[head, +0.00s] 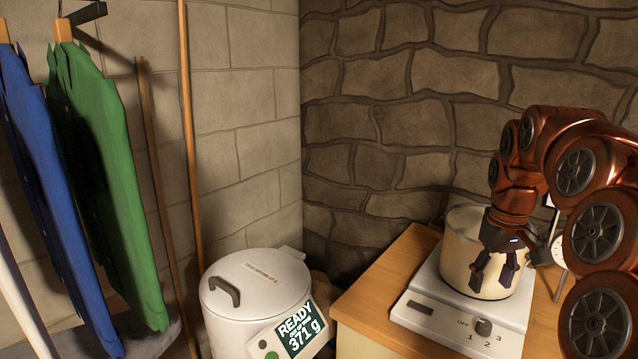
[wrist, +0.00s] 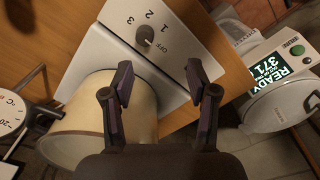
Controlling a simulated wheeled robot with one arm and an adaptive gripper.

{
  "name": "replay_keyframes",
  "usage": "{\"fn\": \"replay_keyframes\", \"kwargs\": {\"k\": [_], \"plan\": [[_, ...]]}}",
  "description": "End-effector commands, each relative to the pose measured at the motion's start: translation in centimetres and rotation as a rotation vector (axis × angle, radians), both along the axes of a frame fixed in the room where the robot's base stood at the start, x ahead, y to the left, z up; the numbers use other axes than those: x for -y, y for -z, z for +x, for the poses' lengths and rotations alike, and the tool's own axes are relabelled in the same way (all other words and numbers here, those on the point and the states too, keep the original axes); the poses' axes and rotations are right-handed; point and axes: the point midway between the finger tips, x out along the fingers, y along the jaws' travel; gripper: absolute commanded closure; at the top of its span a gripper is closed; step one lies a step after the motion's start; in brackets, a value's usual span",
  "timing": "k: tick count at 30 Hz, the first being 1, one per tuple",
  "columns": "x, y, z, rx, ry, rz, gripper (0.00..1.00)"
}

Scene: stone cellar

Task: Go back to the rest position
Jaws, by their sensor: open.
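My gripper (head: 494,275) is open and empty, with its fingers pointing down in the head view. It is in front of a cream pot (head: 462,238) that stands on a white hot plate (head: 412,302) with a knob marked OFF, 1, 2, 3. In the wrist view my gripper (wrist: 163,95) shows its two fingers apart, with the hot plate (wrist: 100,65) and the pot (wrist: 75,125) beyond them. The fingers hide part of the pot. I cannot tell whether they touch it.
The hot plate is on a wooden counter (head: 365,300). A white lidded machine (head: 255,290) with a display reading READY 371 g stands left of it. A dial thermometer (head: 557,250) is by the pot. Green (head: 105,170) and blue (head: 50,190) garments hang at left. Stone walls close the corner.

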Motion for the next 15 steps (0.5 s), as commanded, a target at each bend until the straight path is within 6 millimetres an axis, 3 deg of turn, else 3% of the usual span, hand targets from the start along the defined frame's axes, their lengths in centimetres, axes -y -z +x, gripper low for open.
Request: {"fn": "replay_keyframes", "kwargs": {"k": [6,15], "plan": [[-6.4,-1.0,-4.1,-0.018,-0.051,0.008,0.42],[-13.1,-0.2,-12.0,-0.06,-0.066,0.006,0.42]]}}
